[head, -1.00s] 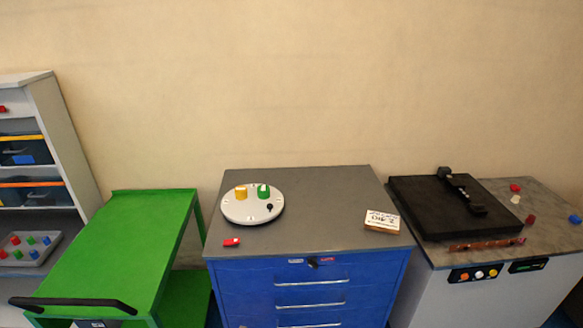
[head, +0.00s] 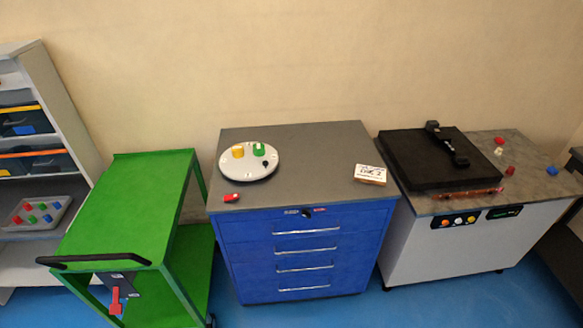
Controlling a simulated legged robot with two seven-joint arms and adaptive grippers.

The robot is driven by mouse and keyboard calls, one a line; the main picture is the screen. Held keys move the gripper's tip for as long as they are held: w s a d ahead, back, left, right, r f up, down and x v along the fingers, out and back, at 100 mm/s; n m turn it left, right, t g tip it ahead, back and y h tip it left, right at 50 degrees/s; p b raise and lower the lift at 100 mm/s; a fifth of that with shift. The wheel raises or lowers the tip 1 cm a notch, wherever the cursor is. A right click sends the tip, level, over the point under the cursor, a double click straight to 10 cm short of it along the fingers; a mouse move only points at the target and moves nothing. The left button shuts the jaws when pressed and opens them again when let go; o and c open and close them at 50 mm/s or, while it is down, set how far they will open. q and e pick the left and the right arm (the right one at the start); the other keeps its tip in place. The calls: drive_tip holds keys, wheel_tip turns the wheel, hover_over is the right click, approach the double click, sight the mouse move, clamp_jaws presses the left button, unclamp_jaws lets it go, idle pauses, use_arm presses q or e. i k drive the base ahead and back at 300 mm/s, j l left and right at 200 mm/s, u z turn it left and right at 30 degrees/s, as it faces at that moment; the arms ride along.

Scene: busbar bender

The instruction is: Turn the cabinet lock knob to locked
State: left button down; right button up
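The blue drawer cabinet (head: 245,255) with a grey top stands in the middle of the head view. All drawers look shut. Neither of my grippers is in view.
On the cabinet top are a white round plate (head: 232,170) with yellow, green and black pieces, a red piece (head: 231,198) and a labelled block (head: 370,175). A green cart (head: 125,205) stands left, the bender bench (head: 430,245) right. Blue floor shows in front.

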sight(305, 213)
drive_tip(key=j+z, duration=0.15)
drive_tip(key=j, duration=0.3)
drive_tip(key=k+j+z, duration=0.1)
drive_tip(key=j, duration=0.3)
drive_tip(key=k+j+z, duration=0.15)
drive_tip(key=j, duration=0.3)
drive_tip(key=k+j+z, duration=0.15)
drive_tip(key=j, duration=0.25)
drive_tip(key=k+j+z, duration=0.1)
drive_tip(key=j, duration=0.3)
drive_tip(key=k+j+z, duration=0.15)
drive_tip(key=j, duration=0.25)
drive_tip(key=l+u, duration=0.15)
drive_tip(key=u, duration=0.25)
drive_tip(key=i+l+u, duration=0.1)
drive_tip(key=u, duration=0.35)
drive_tip(key=i+l+u, duration=0.15)
drive_tip(key=l+u, duration=0.2)
drive_tip(key=l, duration=0.8)
drive_tip(key=l+u, duration=0.4)
drive_tip(key=l, duration=0.8)
